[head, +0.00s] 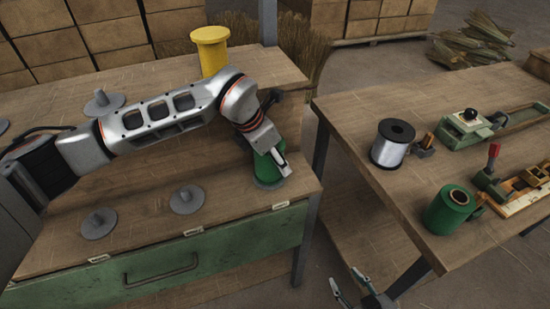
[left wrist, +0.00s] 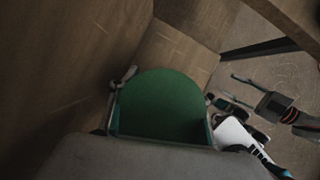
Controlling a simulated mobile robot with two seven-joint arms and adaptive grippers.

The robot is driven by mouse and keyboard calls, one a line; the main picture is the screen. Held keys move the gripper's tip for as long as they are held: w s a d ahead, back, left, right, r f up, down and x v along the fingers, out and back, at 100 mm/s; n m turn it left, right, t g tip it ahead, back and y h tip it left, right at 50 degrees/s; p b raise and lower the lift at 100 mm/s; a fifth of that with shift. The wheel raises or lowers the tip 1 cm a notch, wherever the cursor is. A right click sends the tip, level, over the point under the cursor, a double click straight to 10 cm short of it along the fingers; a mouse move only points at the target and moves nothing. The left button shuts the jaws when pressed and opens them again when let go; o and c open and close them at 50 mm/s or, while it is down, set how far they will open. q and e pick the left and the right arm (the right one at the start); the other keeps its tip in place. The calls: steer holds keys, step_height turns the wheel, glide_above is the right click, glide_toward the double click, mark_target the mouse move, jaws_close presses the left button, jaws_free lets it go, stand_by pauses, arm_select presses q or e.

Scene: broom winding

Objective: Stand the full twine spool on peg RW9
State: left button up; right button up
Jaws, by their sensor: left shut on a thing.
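A green spool (head: 267,172) is in my left gripper (head: 270,150), at the right end of the rack's lower front step. It is upright over a grey peg base, which shows only as a rim under it. I cannot tell whether it rests fully on that base. The left wrist view shows the green spool (left wrist: 160,105) between the left fingers. A small label (head: 281,205) is on the edge in front of it, too small to read. My right gripper (head: 360,294) is low at the bottom edge, fingers apart and empty.
Two bare pegs (head: 187,200) (head: 99,222) stand on the same step. A yellow spool (head: 210,50) and another bare peg (head: 104,102) are higher up. The right table (head: 400,195) carries a silver spool (head: 393,144), a green spool (head: 450,210) and tools.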

steer(key=shift+s, duration=0.1)
arm_select(q)
steer(key=shift+f, duration=0.35)
arm_select(e)
steer(key=shift+s+f, duration=0.35)
steer(key=shift+s, duration=0.05)
arm_select(q)
steer(key=shift+f, duration=0.15)
steer(key=o, duration=1)
arm_select(e)
steer(key=shift+w+r, duration=0.1)
steer(key=shift+w, duration=0.15)
steer(key=shift+w, duration=0.15)
